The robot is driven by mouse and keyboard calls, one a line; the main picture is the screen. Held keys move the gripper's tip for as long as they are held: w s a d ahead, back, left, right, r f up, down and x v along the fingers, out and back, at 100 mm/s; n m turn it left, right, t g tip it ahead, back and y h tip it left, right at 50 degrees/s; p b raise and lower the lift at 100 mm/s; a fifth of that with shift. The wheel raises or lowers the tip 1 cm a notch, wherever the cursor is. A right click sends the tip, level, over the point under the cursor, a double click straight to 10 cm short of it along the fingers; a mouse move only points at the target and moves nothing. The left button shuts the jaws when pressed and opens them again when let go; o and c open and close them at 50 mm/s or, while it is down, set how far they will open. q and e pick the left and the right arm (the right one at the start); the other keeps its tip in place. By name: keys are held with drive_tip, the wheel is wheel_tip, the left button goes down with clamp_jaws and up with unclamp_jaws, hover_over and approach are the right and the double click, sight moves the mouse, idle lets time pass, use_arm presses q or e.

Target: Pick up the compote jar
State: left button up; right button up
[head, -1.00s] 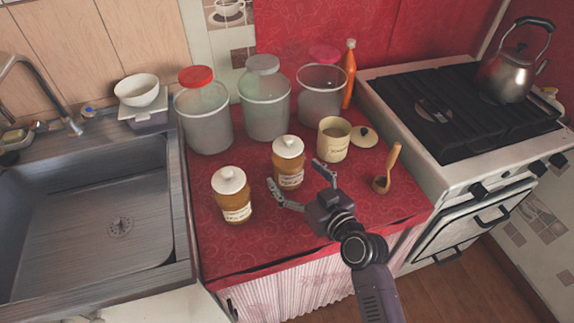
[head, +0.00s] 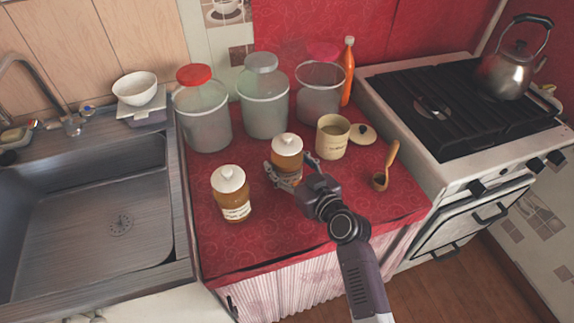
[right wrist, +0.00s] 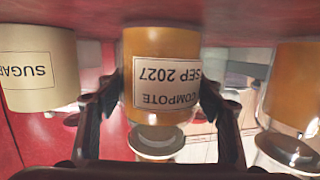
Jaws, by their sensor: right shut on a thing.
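The compote jar (head: 287,146) is amber with a white knobbed lid and stands on the red counter (head: 290,232). In the right wrist view, which looks upside down, the jar (right wrist: 140,52) carries a label reading "COMPOTE SEP 2027". My right gripper (head: 291,168) is shut on the jar, one finger on each side. Its fingers also flank the jar in the right wrist view (right wrist: 160,93). The fingers hide part of the lower jar in the head view. The jar is upright and I see no gap under it. My left gripper is not in view.
A similar amber jar (head: 231,192) stands to the left. A beige sugar pot (head: 332,140) stands close on the right, its lid (head: 362,134) beside it. A wooden scoop (head: 386,166) lies farther right. Large canisters (head: 263,105) stand behind. The front counter is clear.

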drive_tip(key=c, duration=0.7)
drive_tip(key=shift+w+r, duration=0.1)
drive_tip(key=shift+r, duration=0.05)
drive_tip(key=shift+c, duration=1.2)
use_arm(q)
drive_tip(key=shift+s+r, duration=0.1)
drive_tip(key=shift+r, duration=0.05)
use_arm(e)
drive_tip(key=shift+r, duration=0.2)
